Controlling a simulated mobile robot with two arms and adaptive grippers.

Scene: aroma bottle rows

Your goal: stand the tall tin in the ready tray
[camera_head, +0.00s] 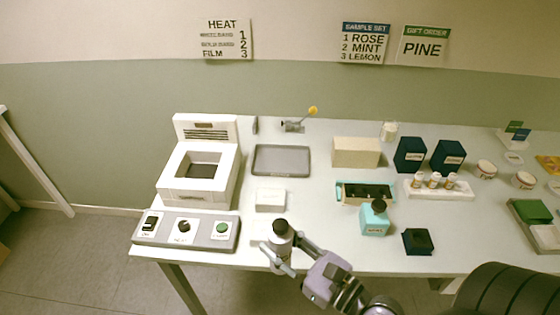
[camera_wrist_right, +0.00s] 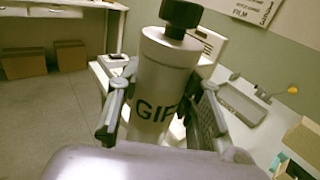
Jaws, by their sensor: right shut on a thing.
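The tall tin (camera_head: 281,239) is a pale cylinder with a black cap, held at the table's front edge in the head view. In the right wrist view the tin (camera_wrist_right: 163,85) fills the middle, slightly tilted in the picture, with dark letters "GIF" showing. My right gripper (camera_wrist_right: 160,112) is shut on it, a finger on each side of its body; in the head view this gripper (camera_head: 281,259) comes from the lower right. A flat grey tray (camera_head: 281,172), empty, lies farther back on the table; I read no label on it. My left gripper is not in view.
A white heater box (camera_head: 198,190) and a grey control panel (camera_head: 184,231) stand left. A small white box (camera_head: 270,200) lies between tin and tray. A teal bottle (camera_head: 375,218), dark open box (camera_head: 417,241) and beige block (camera_head: 356,152) stand right. Table between them is partly clear.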

